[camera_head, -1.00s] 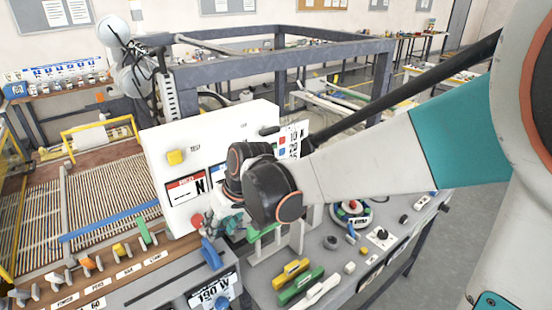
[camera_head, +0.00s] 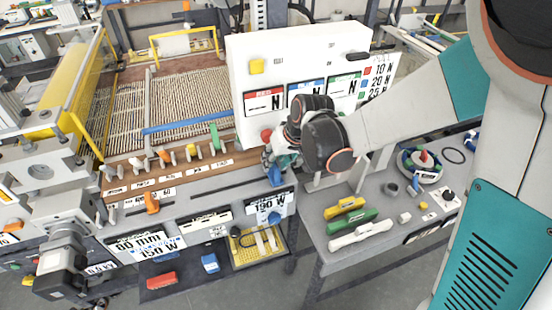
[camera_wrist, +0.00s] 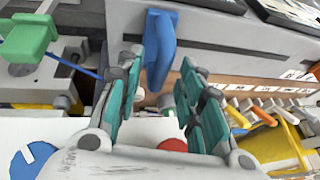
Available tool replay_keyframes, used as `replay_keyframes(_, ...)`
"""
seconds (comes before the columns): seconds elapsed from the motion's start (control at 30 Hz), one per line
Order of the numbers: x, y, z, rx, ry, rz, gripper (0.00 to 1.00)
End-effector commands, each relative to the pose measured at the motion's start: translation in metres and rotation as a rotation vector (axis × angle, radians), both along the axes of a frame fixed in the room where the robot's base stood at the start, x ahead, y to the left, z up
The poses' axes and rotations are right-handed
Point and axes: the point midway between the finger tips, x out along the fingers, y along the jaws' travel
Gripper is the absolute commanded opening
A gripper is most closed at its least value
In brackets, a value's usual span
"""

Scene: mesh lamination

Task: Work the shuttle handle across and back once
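A blue upright handle (camera_head: 275,176) stands on a grey slotted rail near the front of the machine, above the 190 W label; I take it for the shuttle handle, though no readable label confirms this. It also shows in the wrist view (camera_wrist: 161,48), with its rounded end pointing down the picture. My gripper (camera_wrist: 162,65) is open, with one green-padded finger on each side of the handle's end. Gaps show between handle and fingers. In the head view my gripper (camera_head: 283,160) is just above the handle, and my wrist partly hides its fingers.
A white panel (camera_head: 240,60) with a yellow button and N displays stands behind my gripper. Several coloured levers line the brown strip to the left, with an orange handle (camera_head: 151,203) below. The grey side table (camera_head: 330,230) on the right carries coloured bars and a knob.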

Motion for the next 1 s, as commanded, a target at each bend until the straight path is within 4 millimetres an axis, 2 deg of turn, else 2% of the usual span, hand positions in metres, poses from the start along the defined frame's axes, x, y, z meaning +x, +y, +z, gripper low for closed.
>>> replay_keyframes(0.03,0.000,0.000,0.000,0.000,0.000,0.000,0.35)
replay_keyframes(0.07,0.000,0.000,0.000,0.000,0.000,0.000,0.30)
replay_keyframes(0.2,0.000,0.000,0.000,0.000,0.000,0.000,0.00)
replay_keyframes(0.43,0.000,0.001,0.000,0.000,0.000,0.000,0.00)
replay_keyframes(0.57,-0.003,0.010,0.000,0.000,-0.001,0.003,0.00)
replay_keyframes(0.77,-0.015,0.048,-0.001,0.001,0.000,0.007,0.00)
replay_keyframes(1.0,-0.035,0.118,-0.001,0.002,0.000,0.009,0.00)
